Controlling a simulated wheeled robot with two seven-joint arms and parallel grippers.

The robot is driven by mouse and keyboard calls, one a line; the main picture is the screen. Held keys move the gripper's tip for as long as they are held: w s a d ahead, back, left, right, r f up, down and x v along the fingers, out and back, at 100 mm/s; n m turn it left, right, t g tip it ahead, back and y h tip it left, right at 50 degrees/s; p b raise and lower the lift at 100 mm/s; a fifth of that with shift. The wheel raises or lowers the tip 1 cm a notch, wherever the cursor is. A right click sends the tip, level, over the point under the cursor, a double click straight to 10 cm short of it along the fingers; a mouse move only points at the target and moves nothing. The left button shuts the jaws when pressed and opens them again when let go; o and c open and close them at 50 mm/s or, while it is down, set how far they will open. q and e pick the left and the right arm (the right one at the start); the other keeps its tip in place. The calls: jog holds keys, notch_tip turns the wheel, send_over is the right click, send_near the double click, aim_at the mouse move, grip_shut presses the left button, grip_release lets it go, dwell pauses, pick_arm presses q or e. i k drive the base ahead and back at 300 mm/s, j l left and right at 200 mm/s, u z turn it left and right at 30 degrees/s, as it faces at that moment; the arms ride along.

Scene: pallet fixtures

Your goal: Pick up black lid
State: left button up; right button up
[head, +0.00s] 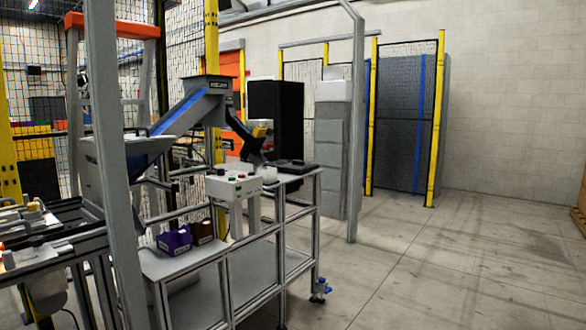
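No black lid can be made out for certain. A flat dark object (292,166) lies on the metal-framed workbench (312,181) at its far right end; it is too small to tell whether it is a lid. Neither of my grippers is in view, so I cannot see whether they hold anything.
A grey post (113,160) stands close at the left. A white control box with buttons (233,185) and a purple bin (174,241) are on the bench structure. A blue conveyor (183,112) slopes behind it. Yellow-posted fencing (435,120) stands behind. The concrete floor (430,270) at right is clear.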

aim_at(291, 166)
jog(key=i+j, duration=0.15)
jog(key=j, duration=0.25)
jog(key=i+j+u, duration=0.1)
jog(key=j, duration=0.3)
jog(key=i+j, duration=0.2)
jog(key=j, duration=0.2)
jog(key=i+j+u, duration=0.1)
jog(key=j, duration=0.3)
jog(key=i+j, duration=0.2)
jog(key=j, duration=0.15)
